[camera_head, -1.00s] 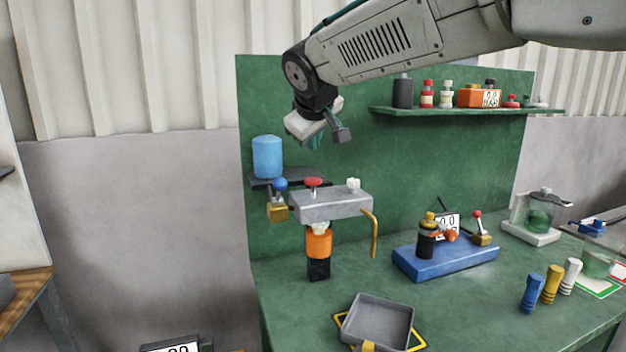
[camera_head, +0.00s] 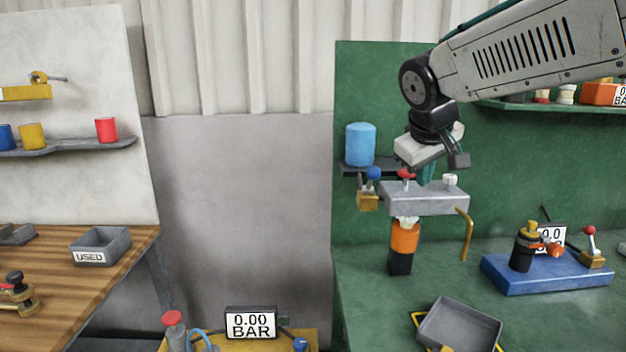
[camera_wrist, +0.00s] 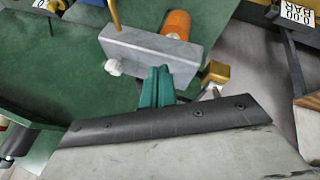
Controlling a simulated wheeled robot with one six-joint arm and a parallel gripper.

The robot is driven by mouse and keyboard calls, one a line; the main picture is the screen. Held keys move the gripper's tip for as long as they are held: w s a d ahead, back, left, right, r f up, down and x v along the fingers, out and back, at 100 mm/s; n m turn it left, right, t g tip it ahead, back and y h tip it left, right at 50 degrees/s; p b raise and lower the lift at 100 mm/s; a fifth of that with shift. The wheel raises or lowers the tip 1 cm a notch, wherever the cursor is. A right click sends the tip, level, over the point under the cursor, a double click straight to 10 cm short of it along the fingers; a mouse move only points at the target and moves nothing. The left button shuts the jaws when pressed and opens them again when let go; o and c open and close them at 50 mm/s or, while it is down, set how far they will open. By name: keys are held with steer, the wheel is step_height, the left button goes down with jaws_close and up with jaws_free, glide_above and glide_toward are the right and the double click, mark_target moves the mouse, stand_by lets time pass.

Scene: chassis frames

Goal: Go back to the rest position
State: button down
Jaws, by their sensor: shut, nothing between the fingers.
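My gripper (camera_head: 428,174) is at the end of my arm, pointing down in the head view. Its teal fingers are close together and empty. They appear just above or behind the grey block (camera_head: 425,202) with a red knob (camera_head: 406,174) and a white knob (camera_head: 449,180). In the wrist view my gripper (camera_wrist: 157,86) is shut, and its fingers overlap the edge of the grey block (camera_wrist: 150,50). I cannot tell whether they touch it. An orange and black cylinder (camera_head: 403,240) stands under the block.
The green bench (camera_head: 380,300) holds a grey tray (camera_head: 459,325) and a blue base with fittings (camera_head: 545,273). A blue canister (camera_head: 360,145) sits on a small bracket. At left is a wooden bench (camera_head: 60,270) with a "USED" bin (camera_head: 100,247). A gauge (camera_head: 250,323) reads 0.00 BAR.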

steer(key=s+d+f+m+g+y, duration=0.1)
steer(key=s+f, duration=0.3)
steer(key=s, duration=0.6)
steer(key=s+f+m+g+y, duration=0.1)
steer(key=s+f+g, duration=0.1)
steer(key=s, duration=0.8)
steer(key=s+d+f+m+g, duration=0.1)
steer(key=s+f, duration=0.4)
steer(key=s, duration=0.5)
steer(key=shift+d+f+m+y, duration=0.35)
steer(key=shift+m+y, duration=0.05)
steer(key=shift+m, duration=0.2)
steer(key=shift+s, duration=0.1)
steer(key=w+a+r+n+t+h, duration=0.1)
steer(key=w+r+t, duration=0.1)
steer(key=w+r, duration=0.5)
steer(key=w+a+r+n+t+h, duration=0.1)
steer(key=w+r, duration=0.7)
steer(key=w, duration=0.9)
steer(key=w+a+r+n+t, duration=0.1)
steer(key=w+r+n+t, duration=0.2)
steer(key=w+r, duration=0.4)
steer(key=w+t, duration=0.1)
steer(key=w, duration=0.5)
steer(key=shift+a+r+h, duration=0.2)
steer(key=shift+r+h, duration=0.15)
steer(key=shift+h, duration=0.05)
